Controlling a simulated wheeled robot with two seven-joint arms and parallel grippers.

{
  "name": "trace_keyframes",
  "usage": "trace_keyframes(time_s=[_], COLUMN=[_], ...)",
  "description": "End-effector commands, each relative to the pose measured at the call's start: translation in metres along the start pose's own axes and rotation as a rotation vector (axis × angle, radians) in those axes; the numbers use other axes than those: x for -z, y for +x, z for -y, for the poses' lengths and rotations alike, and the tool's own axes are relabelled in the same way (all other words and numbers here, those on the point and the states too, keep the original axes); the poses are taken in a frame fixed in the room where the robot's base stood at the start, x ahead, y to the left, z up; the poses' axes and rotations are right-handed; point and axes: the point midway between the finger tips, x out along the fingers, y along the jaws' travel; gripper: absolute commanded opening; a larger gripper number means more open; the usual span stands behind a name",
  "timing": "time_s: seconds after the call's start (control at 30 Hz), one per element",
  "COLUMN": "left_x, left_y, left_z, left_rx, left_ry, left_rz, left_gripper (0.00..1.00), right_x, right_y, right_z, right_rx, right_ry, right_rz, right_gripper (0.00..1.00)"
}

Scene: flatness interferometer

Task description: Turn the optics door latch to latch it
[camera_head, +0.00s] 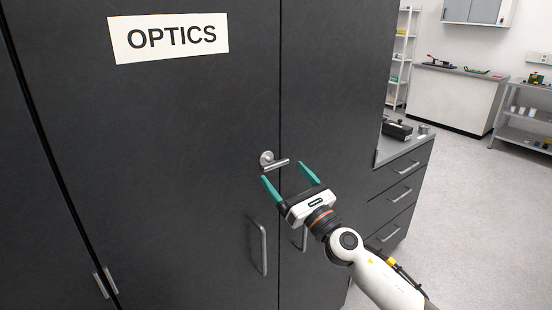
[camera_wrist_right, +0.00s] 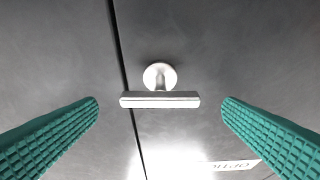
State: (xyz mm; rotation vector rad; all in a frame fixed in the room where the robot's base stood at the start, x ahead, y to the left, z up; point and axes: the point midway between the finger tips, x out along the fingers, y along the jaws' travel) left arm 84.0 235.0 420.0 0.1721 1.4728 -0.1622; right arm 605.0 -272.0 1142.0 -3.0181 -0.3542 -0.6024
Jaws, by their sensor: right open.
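The optics door (camera_head: 170,130) is a tall dark grey cabinet door with a white OPTICS sign (camera_head: 170,37). Its latch (camera_head: 275,163) is a silver lever on a round base, near the seam with the door to its right. The lever lies roughly level. In the right wrist view the latch (camera_wrist_right: 160,99) is a bar seen between the fingers, crossing the seam at its left end. My right gripper (camera_head: 286,173) is open, its green fingers pointing at the door on either side of the lever, with gaps on both sides. My left gripper is not in view.
Vertical bar handles (camera_head: 263,247) sit below the latch, one partly behind my right gripper. A drawer unit (camera_head: 400,190) with a worktop stands right of the cabinet. Clear floor (camera_head: 480,220) lies further right, before shelves and a white counter.

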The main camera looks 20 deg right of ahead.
Motion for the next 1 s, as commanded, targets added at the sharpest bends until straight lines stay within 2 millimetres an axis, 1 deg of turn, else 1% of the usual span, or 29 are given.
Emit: trace_keyframes(time_s=[0.03, 0.1, 0.2, 0.3, 0.43, 0.67, 0.7, 0.93, 1.0], left_x=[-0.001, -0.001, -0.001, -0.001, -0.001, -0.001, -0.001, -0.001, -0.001], left_y=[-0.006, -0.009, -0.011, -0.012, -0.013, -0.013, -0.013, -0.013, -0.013], left_z=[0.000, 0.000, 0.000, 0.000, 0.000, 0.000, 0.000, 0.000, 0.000], left_rx=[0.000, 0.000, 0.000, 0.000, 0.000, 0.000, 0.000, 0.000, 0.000], left_ry=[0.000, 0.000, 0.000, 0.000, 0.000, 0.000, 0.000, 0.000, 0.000], left_rz=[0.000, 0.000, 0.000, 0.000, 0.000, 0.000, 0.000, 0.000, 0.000], left_gripper=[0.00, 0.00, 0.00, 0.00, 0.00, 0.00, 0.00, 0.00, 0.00], right_x=[0.003, 0.003, 0.001, 0.000, -0.001, -0.001, -0.001, -0.001, -0.001], right_y=[0.012, 0.024, 0.036, 0.044, 0.048, 0.048, 0.048, 0.047, 0.047], right_z=[0.000, 0.000, 0.000, 0.000, 0.001, 0.000, 0.000, 0.000, 0.000], right_rx=[-0.001, 0.000, -0.002, -0.001, 0.000, 0.000, 0.000, 0.000, 0.000], right_ry=[0.002, 0.002, 0.002, 0.001, 0.001, 0.002, 0.002, 0.002, 0.002], right_rz=[-0.002, -0.001, -0.001, 0.001, 0.001, 0.001, 0.001, 0.001, 0.001], right_gripper=[0.90, 0.90, 0.90, 0.90, 0.90, 0.90, 0.83, 0.46, 0.45])
